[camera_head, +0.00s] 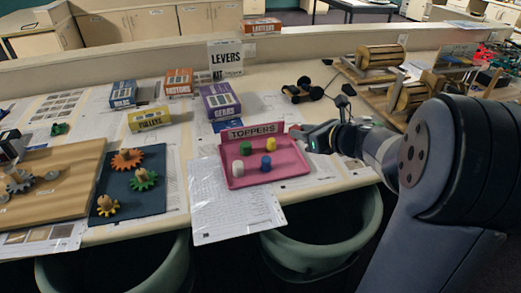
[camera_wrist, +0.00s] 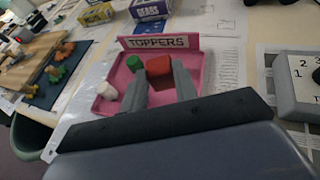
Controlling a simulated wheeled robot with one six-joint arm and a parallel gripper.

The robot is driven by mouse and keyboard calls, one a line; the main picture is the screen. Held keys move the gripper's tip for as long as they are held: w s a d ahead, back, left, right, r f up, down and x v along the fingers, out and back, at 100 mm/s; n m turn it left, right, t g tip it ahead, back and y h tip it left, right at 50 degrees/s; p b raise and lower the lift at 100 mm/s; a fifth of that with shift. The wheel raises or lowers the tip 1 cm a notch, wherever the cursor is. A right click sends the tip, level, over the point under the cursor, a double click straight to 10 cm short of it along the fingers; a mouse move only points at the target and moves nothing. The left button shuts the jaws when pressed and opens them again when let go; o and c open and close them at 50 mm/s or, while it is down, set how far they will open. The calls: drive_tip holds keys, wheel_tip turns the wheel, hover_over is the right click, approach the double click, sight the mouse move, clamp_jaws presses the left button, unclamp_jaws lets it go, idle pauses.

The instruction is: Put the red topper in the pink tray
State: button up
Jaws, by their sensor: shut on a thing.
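The pink tray (camera_head: 292,168) lies on the table with a TOPPERS sign at its back. It holds a green topper (camera_head: 245,148), a yellow topper (camera_head: 271,144), a white topper (camera_head: 238,168) and a blue topper (camera_head: 266,163). My gripper (camera_head: 300,135) is at the tray's right back side. In the wrist view my gripper (camera_wrist: 160,80) is shut on the red topper (camera_wrist: 158,66), which shows between the fingertips. The tray (camera_wrist: 118,76) lies beyond and below the fingers there. The fingers hide the yellow and blue toppers in that view.
A dark mat (camera_head: 122,190) with several coloured gears lies left of the tray. Boxes labelled GEARS (camera_head: 220,101) and PULLEYS (camera_head: 149,118) stand behind it. A black wheeled model (camera_head: 302,91) and wooden roller frames (camera_head: 380,57) are at the back right. Paper sheets (camera_head: 225,210) lie around the tray.

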sight(298, 168)
drive_tip(key=f, duration=0.3)
drive_tip(key=f+b, duration=0.1)
drive_tip(key=f, duration=0.2)
drive_tip(key=f+b, duration=0.1)
drive_tip(key=f, duration=0.3)
drive_tip(key=shift+w, duration=0.25)
drive_tip(key=shift+f, duration=0.15)
drive_tip(key=o, duration=0.9)
drive_tip(key=shift+o, duration=0.2)
